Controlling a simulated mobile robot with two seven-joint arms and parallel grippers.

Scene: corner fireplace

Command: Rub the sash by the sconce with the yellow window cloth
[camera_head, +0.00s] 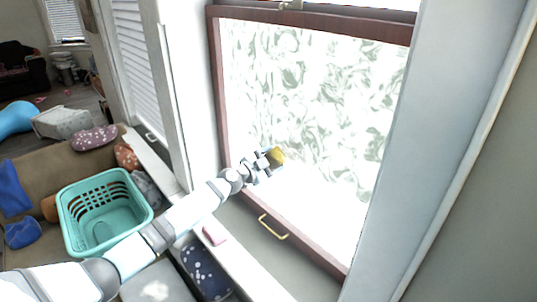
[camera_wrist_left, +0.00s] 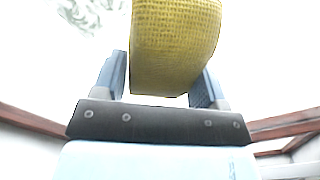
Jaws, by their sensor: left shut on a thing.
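The sash (camera_head: 217,95) is a dark red-brown window frame around a bright pane with a mottled grey-green pattern. My left gripper (camera_head: 270,159) is shut on the yellow window cloth (camera_head: 278,155), in front of the lower left part of the pane. In the left wrist view the cloth (camera_wrist_left: 175,45) is a thick, woven yellow piece between the two blue-grey fingers of the gripper (camera_wrist_left: 162,78). I cannot tell whether the cloth touches the pane. The sconce is not identifiable in these views. My right gripper is not in view.
A turquoise basket (camera_head: 75,232) and several cushions are on the brown seat at the left. A pale wall post (camera_head: 420,150) stands at the right.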

